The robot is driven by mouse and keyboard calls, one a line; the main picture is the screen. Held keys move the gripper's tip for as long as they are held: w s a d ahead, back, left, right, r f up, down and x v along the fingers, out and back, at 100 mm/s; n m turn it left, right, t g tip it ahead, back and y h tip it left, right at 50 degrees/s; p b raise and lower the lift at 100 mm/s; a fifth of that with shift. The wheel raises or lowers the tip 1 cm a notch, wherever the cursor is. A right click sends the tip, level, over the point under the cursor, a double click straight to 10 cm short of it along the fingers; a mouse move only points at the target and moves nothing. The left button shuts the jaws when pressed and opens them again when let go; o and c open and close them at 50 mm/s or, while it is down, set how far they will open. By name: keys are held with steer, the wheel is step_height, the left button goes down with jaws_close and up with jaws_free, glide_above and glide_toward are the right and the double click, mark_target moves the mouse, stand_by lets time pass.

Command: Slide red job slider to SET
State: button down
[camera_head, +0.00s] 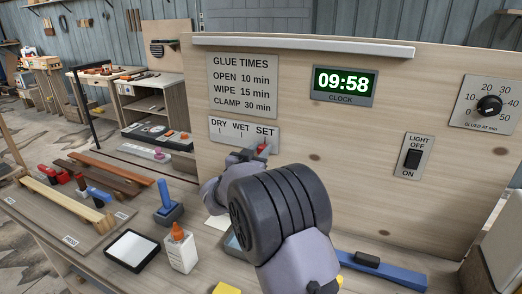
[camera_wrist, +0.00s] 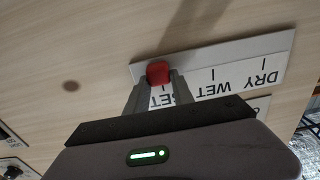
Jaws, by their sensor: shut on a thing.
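The red job slider (camera_wrist: 158,73) sits on the label strip (camera_wrist: 270,65) by the SET mark in the wrist view, where the lettering appears upside down. My gripper (camera_wrist: 158,84) is shut on the red slider, with one finger on each side of it. In the head view, the DRY, WET, SET plate (camera_head: 216,128) is on the upright wooden panel. The red slider (camera_head: 262,147) shows just below the word SET, partly hidden by my gripper and arm. My gripper's fingertips are mostly hidden there.
The panel also carries a glue times sign (camera_head: 243,85), a clock (camera_head: 343,86) reading 09:58, a light switch (camera_head: 413,158) and a dial (camera_head: 489,105). On the bench below are a glue bottle (camera_head: 180,249), a white-topped pad (camera_head: 132,250) and a blue-handled tool (camera_head: 383,270).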

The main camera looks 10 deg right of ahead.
steer(key=shift+d+f, duration=0.15)
steer(key=c, duration=1.5)
jaws_free()
steer(key=o, duration=0.4)
steer(key=shift+s+d, duration=0.1)
steer(key=shift+d, duration=0.05)
steer(key=shift+s+a, duration=0.3)
steer(key=shift+a, duration=0.1)
steer(key=p+v, duration=0.3)
steer(key=v, duration=1.3)
steer(key=shift+s+a, duration=0.2)
